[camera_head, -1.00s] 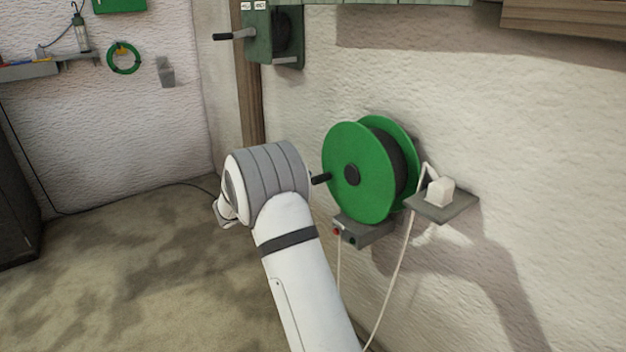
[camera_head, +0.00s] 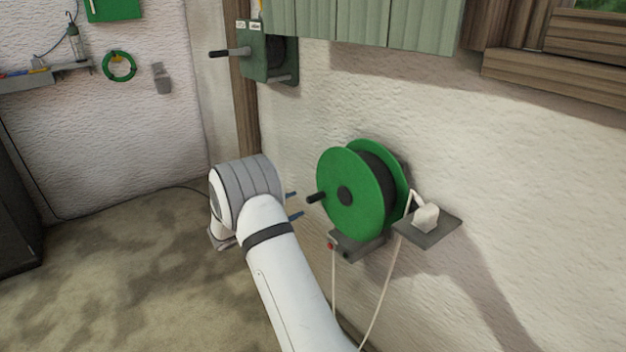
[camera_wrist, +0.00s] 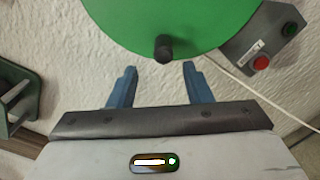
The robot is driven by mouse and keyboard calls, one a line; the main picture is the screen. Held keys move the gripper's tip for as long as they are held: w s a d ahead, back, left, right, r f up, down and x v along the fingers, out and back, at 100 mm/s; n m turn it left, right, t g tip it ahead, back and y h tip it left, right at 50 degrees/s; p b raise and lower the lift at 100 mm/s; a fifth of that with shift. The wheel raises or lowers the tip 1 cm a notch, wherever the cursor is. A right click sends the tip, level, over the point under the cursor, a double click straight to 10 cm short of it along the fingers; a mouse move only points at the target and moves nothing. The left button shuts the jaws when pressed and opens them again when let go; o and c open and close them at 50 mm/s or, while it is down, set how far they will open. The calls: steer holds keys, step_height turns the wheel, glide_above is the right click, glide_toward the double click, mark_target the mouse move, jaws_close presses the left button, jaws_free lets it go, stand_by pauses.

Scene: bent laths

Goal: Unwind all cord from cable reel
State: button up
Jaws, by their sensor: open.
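The cable reel (camera_head: 350,212) is mounted on the wall, with green flanges and dark cord (camera_head: 386,181) wound between them. A black crank knob (camera_head: 316,197) sticks out from the left of its front flange. My gripper (camera_head: 297,205) is open and empty, just left of the knob. In the wrist view the blue fingers of my gripper (camera_wrist: 159,71) stand apart, pointing at the reel (camera_wrist: 180,15). The knob (camera_wrist: 163,48) appears between and just beyond the fingertips, with no visible contact. The cord is hidden behind the flange in the wrist view.
A grey box (camera_head: 357,246) with red and green buttons sits under the reel. A wall shelf (camera_head: 440,233) right of it holds a white plug (camera_head: 426,216) with a pale cable. Another cranked device (camera_head: 266,55) hangs upper left.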

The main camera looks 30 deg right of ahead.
mark_target(308, 201)
steer(key=n+p, duration=0.3)
steer(key=n, duration=0.1)
steer(key=n+p, duration=0.2)
steer(key=shift+s+d+r+p, duration=0.1)
steer(key=shift+s+d+p, duration=0.15)
steer(key=shift+d+p, duration=0.1)
steer(key=shift+d+n, duration=0.3)
steer(key=d, duration=0.4)
steer(key=w+d, duration=0.1)
steer(key=d, duration=0.2)
steer(key=shift+w, duration=0.1)
jaws_close()
